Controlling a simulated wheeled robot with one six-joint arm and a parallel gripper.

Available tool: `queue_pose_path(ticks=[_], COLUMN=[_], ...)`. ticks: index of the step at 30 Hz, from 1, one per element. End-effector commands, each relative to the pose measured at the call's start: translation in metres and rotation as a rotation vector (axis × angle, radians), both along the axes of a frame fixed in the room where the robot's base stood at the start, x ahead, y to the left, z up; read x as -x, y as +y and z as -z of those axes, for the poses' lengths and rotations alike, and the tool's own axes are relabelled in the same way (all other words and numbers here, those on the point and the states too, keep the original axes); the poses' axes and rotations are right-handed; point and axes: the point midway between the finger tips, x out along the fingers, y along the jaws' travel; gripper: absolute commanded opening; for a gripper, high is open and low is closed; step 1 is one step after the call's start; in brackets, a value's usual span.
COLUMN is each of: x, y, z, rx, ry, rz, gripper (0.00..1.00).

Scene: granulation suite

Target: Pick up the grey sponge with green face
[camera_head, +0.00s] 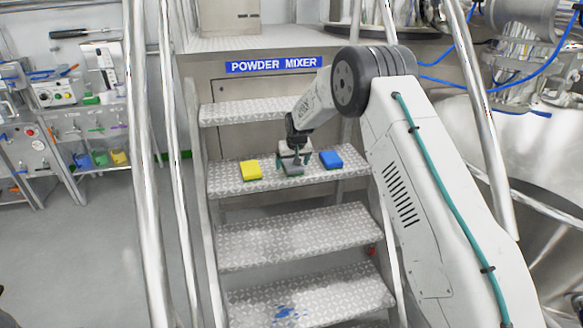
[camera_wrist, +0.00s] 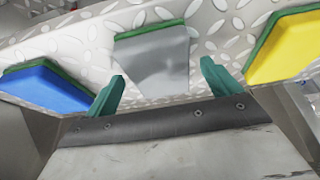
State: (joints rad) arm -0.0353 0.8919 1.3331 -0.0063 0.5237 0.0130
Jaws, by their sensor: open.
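The grey sponge with green face (camera_wrist: 152,62) lies on a metal stair tread between a blue sponge and a yellow one. Its green shows as an edge along the far side in the wrist view. In the head view the grey sponge (camera_head: 292,170) is partly covered by my gripper (camera_head: 293,161). In the wrist view my gripper (camera_wrist: 160,88) is open, with its two green fingertips apart, one towards each side of the grey sponge's near end. Nothing is held. I cannot tell whether the fingertips touch the tread.
The yellow sponge (camera_head: 251,170) lies to the left and the blue sponge (camera_head: 331,159) to the right on the same tread (camera_head: 225,182). Metal handrails (camera_head: 177,150) flank the stairs. Another tread (camera_head: 250,108) is above and behind, below the powder mixer sign (camera_head: 274,65).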

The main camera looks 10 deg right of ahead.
Motion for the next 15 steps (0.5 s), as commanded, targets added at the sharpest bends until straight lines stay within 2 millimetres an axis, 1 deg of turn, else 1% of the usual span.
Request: queue_pose_path(ticks=[14, 15], x=[0.0002, 0.0002], y=[0.0004, 0.0004], z=[0.0035, 0.0035], rx=[0.0, 0.0], ry=[0.0, 0.0], rz=[0.0, 0.0], gripper=[0.89, 0.84])
